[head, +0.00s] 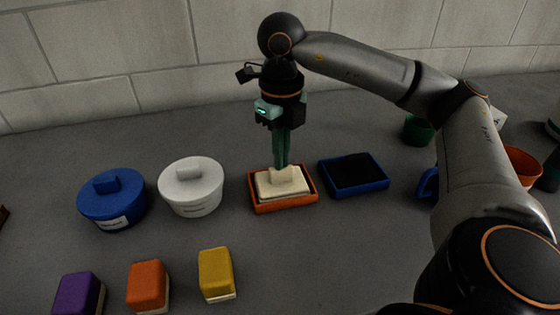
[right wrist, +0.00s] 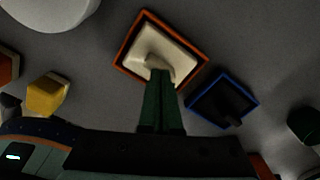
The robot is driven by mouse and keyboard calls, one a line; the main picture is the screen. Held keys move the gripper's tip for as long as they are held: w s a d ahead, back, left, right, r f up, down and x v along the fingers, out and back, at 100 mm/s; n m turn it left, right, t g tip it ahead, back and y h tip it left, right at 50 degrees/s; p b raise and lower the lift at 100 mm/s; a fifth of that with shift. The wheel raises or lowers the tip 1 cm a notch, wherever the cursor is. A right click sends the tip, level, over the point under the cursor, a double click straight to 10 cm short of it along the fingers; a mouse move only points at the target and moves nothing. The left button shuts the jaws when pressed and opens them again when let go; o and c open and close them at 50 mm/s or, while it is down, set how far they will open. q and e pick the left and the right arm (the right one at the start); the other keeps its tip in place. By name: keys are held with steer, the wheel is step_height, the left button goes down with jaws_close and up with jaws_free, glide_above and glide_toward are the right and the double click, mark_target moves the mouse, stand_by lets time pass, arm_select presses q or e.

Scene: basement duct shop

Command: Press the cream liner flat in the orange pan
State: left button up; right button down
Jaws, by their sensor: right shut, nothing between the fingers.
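The orange pan (head: 285,208) stands on the grey table near the middle of the head view. The cream liner (head: 270,188) lies inside it, with a raised block on its top. In the right wrist view the orange rim (right wrist: 129,36) surrounds the cream liner (right wrist: 150,45). My right gripper (head: 281,165) points straight down over the pan, its green fingers shut with nothing between them. The fingertips (right wrist: 161,75) are at the liner's raised block, touching or just above it; I cannot tell which. My left gripper is not in view.
A blue tray (head: 381,184) with a dark insert stands right of the pan. White (head: 192,206) and blue (head: 120,221) lidded tubs stand left. Yellow (head: 214,272), orange (head: 147,283) and purple (head: 77,293) blocks are in front. A green cup (head: 416,130) is at the back right.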

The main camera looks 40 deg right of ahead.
steer(key=shift+f, duration=0.2)
stand_by(0.6)
steer(key=shift+s+a, duration=0.1)
stand_by(0.4)
